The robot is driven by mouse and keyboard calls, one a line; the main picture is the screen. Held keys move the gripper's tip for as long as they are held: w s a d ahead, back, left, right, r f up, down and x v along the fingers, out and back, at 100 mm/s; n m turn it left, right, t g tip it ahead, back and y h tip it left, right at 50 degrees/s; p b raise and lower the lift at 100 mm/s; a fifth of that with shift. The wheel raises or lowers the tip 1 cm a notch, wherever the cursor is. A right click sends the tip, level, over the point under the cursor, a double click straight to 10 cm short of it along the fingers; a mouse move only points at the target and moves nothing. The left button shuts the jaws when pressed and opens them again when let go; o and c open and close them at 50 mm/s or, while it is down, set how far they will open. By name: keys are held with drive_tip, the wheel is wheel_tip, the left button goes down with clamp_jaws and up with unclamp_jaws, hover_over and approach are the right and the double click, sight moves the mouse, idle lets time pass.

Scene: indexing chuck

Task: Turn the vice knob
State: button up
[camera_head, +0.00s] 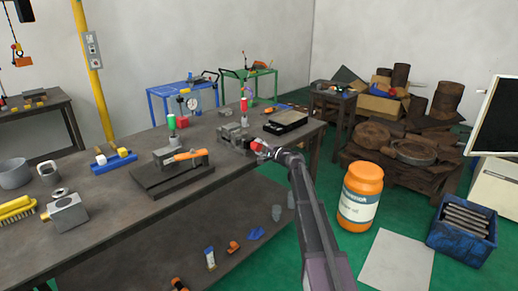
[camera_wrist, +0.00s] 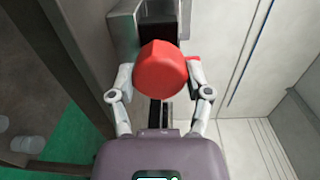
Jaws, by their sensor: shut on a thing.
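The red vice knob (camera_wrist: 160,68) fills the middle of the wrist view, a rounded, faceted block in front of the dark vice body (camera_wrist: 159,22). My gripper (camera_wrist: 161,78) has one pale finger on each side of the knob and is shut on it. A small red piece also shows behind the right finger. In the camera_head view the grey vice (camera_head: 233,134) stands near the bench's right edge, and my gripper (camera_head: 264,151) reaches it from the right. The knob (camera_head: 256,144) shows there as a small red spot, partly hidden by my gripper.
The long grey workbench (camera_head: 110,205) also holds a dark plate with an orange-handled tool (camera_head: 190,155) and a dark tray-like block (camera_head: 286,121) behind the vice. An orange jar (camera_head: 361,185) and blue crate (camera_head: 461,230) stand on the green floor at right.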

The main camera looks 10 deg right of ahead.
drive_tip(key=m, duration=0.4)
drive_tip(key=shift+w, duration=0.15)
drive_tip(key=m, duration=0.5)
drive_tip(key=shift+m+y+b, duration=0.3)
drive_tip(key=shift+m+b, duration=0.1)
drive_tip(key=m, duration=0.4)
drive_tip(key=shift+f+m+t, duration=0.1)
drive_tip(key=shift+m+t, duration=0.2)
drive_tip(key=shift+m, duration=0.1)
drive_tip(key=m, duration=0.4)
drive_tip(key=shift+m+b, duration=0.3)
drive_tip(key=shift+b, duration=0.05)
drive_tip(key=m, duration=0.7)
drive_tip(key=shift+t, duration=0.3)
drive_tip(key=m, duration=0.4)
drive_tip(key=shift+h, duration=0.4)
drive_tip(key=shift+m, duration=1.9)
drive_tip(key=shift+a, duration=0.1)
drive_tip(key=shift+s, duration=0.2)
